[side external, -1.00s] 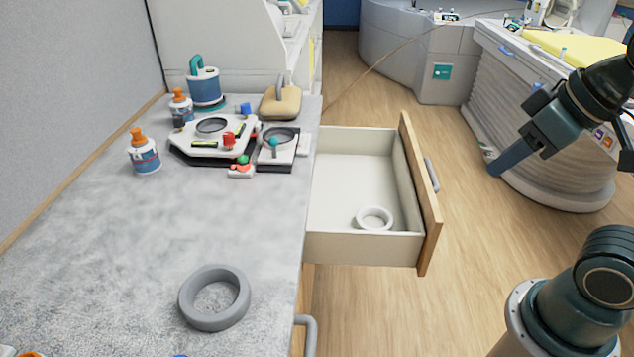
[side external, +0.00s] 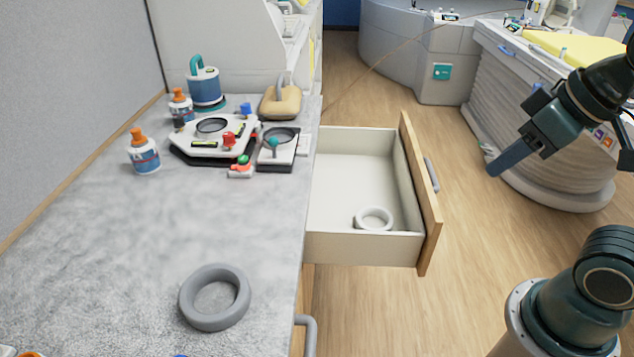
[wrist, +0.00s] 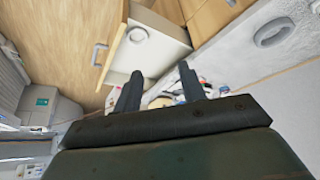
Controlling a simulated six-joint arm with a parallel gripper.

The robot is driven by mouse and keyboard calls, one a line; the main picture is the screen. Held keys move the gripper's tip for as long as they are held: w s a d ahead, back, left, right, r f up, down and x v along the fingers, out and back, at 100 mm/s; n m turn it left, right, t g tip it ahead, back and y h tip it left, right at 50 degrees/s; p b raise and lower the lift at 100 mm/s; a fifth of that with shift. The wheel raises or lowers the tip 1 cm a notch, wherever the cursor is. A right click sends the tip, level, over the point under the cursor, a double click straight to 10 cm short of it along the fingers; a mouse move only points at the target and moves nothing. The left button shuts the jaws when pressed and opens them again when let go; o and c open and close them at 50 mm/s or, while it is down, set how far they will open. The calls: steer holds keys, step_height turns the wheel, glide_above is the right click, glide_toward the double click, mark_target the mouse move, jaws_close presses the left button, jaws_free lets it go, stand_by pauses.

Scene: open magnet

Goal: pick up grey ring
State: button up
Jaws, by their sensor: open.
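The grey ring (side external: 214,297) lies flat on the near part of the grey countertop in the side view. It also shows at the upper right of the wrist view (wrist: 273,32). My gripper (side external: 497,168) is at the right of the side view, over the floor beyond the open drawer and well apart from the ring. In the wrist view its two fingers (wrist: 160,82) stand apart with nothing between them, so it is open and empty.
An open drawer (side external: 338,246) juts out from the counter (side external: 120,240) and holds a white ring (side external: 374,218). Pump bottles (side external: 144,153), a white device (side external: 212,138) and other items crowd the counter's far end. The counter around the grey ring is mostly clear.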

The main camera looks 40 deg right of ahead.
steer(key=n+g+y, duration=0.3)
steer(key=n+y, duration=0.1)
steer(key=n, duration=0.8)
glide_above(213, 317)
steer(key=s+d, duration=0.1)
steer(key=d, duration=0.1)
steer(key=shift+s+a+f, duration=0.1)
steer(key=shift+f, duration=3.85)
steer(key=shift+s+a+f, duration=0.1)
steer(key=shift+f, duration=3.8)
steer(key=shift+f, duration=0.1)
steer(key=shift+x, duration=2.45)
